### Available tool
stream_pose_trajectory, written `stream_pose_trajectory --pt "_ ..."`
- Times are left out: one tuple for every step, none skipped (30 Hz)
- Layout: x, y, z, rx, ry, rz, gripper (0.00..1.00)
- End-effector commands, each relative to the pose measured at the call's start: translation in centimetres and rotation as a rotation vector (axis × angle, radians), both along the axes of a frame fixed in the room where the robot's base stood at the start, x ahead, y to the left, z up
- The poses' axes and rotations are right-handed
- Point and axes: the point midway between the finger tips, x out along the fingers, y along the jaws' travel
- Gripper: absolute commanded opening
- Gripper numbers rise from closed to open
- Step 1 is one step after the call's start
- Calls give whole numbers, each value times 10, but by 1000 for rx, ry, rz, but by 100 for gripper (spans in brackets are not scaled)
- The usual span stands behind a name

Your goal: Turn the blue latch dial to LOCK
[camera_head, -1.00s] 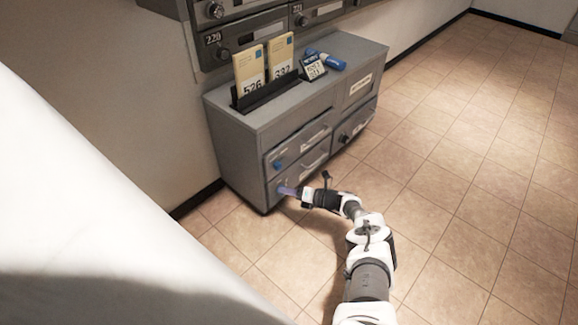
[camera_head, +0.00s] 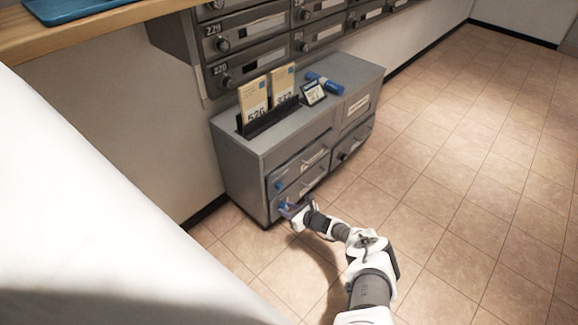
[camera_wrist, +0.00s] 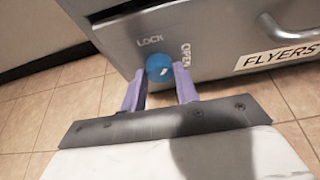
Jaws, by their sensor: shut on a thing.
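The blue latch dial (camera_wrist: 159,68) is on the lower drawer front in the wrist view, with LOCK printed at its upper left and OPEN at its right. A light mark shows on the dial's face, but I cannot tell which word it points to. My gripper (camera_wrist: 160,88) has its two purple fingers on either side of the dial, shut on it. In the head view my gripper (camera_head: 288,208) is at the lower left drawer (camera_head: 300,192) of the grey cabinet (camera_head: 245,185), and it largely hides this dial.
A metal handle (camera_wrist: 290,30) and a FLYERS label (camera_wrist: 281,56) are right of the dial. Another blue dial (camera_head: 279,185) is on the drawer above. Envelopes (camera_head: 254,100), a small sign and a blue cylinder (camera_head: 325,83) are on the cabinet top. Tiled floor to the right is clear.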

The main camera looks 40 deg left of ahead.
Motion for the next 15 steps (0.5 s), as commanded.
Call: stream_pose_trajectory --pt "-1 0 3 -2 -39 -2 8" --pt "-2 0 3 -4 -66 -3 8" --pt "-2 0 2 -8 -104 -2 8" --pt "-2 0 2 -10 -132 -2 8" --pt "-3 0 2 -12 -160 -3 8" --pt "-3 0 2 -15 -197 -2 8" --pt "-4 0 1 -17 -222 -2 8" --pt "-4 0 1 -19 -250 -2 8" --pt "-4 1 1 -21 -284 -3 8" --pt "-4 0 1 -23 -310 -2 8" --pt "-5 0 0 -26 -333 -2 8" --pt "-5 0 0 -28 -365 -2 8" --pt "-5 1 0 -29 -387 -2 8" --pt "-5 0 0 -31 -409 -1 8" --pt "-5 0 0 -33 -437 -2 8"
